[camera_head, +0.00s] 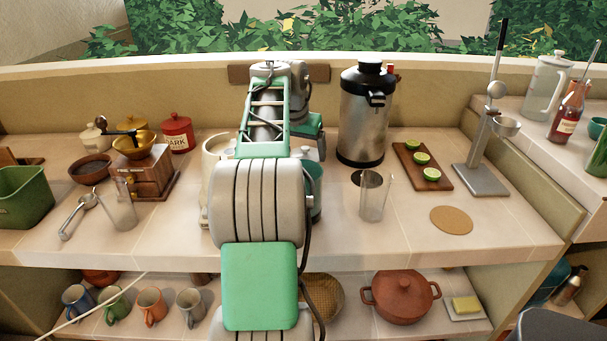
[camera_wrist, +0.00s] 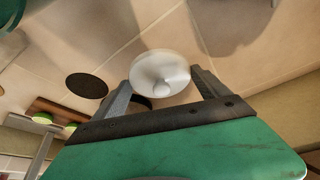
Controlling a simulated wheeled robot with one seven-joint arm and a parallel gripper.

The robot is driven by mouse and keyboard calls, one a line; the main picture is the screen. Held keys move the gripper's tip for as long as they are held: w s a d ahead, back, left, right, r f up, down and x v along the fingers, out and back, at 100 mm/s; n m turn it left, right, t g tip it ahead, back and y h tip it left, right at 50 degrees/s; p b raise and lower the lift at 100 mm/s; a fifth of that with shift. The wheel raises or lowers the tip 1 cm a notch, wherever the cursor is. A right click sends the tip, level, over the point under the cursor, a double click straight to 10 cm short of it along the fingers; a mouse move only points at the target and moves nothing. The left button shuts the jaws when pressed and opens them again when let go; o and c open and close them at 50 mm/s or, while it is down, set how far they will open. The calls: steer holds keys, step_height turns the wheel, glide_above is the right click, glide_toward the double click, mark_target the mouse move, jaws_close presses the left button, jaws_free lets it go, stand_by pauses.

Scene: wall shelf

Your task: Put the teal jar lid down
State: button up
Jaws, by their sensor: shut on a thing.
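My gripper (camera_wrist: 162,76) is shut on a pale, whitish round lid with a small knob, the jar lid (camera_wrist: 158,68) in the wrist view. The lid shows no teal in this light. It sits between the two fingertips, with the tiled counter behind it; I cannot tell whether it touches the counter. In the head view my arm hides the fingers and the lid. A teal jar (camera_head: 316,190) stands partly hidden behind my arm. A teal edge (camera_wrist: 10,14) shows at the wrist view's top left corner.
A dark round mat (camera_head: 370,178) lies right of the teal jar, near a clear glass (camera_head: 373,200) and a steel urn (camera_head: 362,115). A lime board (camera_head: 422,166) and a cork mat (camera_head: 451,220) are farther right. A cream appliance (camera_head: 214,160) stands left of my arm.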

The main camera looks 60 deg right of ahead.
step_height(320, 180, down, 5)
steer(key=shift+r+b, duration=0.2)
steer(key=shift+b, duration=0.25)
steer(key=shift+f, duration=0.25)
steer(key=o, duration=1.2)
steer(key=shift+r, duration=0.1)
steer(key=shift+r, duration=0.25)
steer(key=p+v, duration=0.3)
steer(key=v, duration=0.8)
steer(key=shift+a+r, duration=0.3)
